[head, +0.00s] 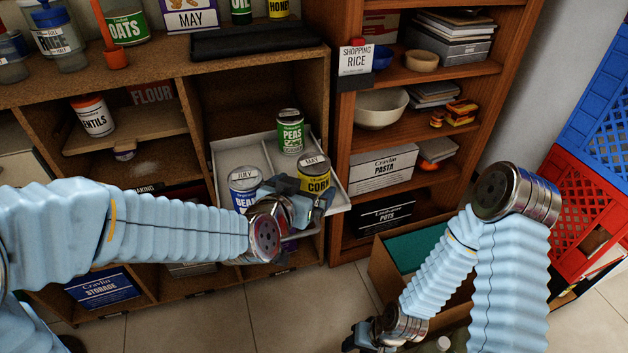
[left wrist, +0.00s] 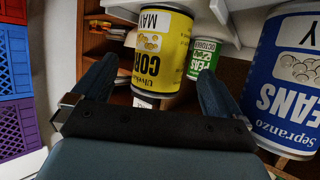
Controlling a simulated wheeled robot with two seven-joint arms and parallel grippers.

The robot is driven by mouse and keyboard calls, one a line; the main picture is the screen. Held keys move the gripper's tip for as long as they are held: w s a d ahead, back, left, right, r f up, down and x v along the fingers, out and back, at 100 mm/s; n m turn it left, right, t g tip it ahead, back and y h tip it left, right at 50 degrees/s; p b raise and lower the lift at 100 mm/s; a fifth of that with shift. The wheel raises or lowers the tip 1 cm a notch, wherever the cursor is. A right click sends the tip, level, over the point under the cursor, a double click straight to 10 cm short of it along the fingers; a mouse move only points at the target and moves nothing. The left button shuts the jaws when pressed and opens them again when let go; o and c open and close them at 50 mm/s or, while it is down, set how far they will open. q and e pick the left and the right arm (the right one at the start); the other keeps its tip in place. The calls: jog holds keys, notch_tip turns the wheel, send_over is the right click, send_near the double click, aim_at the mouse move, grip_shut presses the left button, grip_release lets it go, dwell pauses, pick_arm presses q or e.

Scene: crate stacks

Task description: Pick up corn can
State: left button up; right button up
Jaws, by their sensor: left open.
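The yellow corn can (head: 318,172) stands upright on a white pull-out tray (head: 226,158) in the shelf. It also shows upside down in the left wrist view (left wrist: 163,50), beyond and between the fingertips. My left gripper (head: 302,196) is open in front of the can, and its fingers hide the can's lower part in the head view. In the left wrist view the gripper (left wrist: 156,70) has nothing clasped. My right gripper (head: 368,338) is low at the bottom edge, partly hidden.
The blue beans can (head: 244,190) stands left of the corn can, and the green peas can (head: 290,133) behind it. The shelf's wooden upright (head: 338,150) is close on the right. An open box (head: 385,268) stands below right.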

pick_arm(q)
jog(key=b+x, duration=0.1)
jog(key=x, duration=0.5)
jog(key=shift+r, duration=0.2)
jog(key=shift+c, duration=0.5)
jog(key=shift+r, duration=0.1)
jog(key=c, duration=1.3)
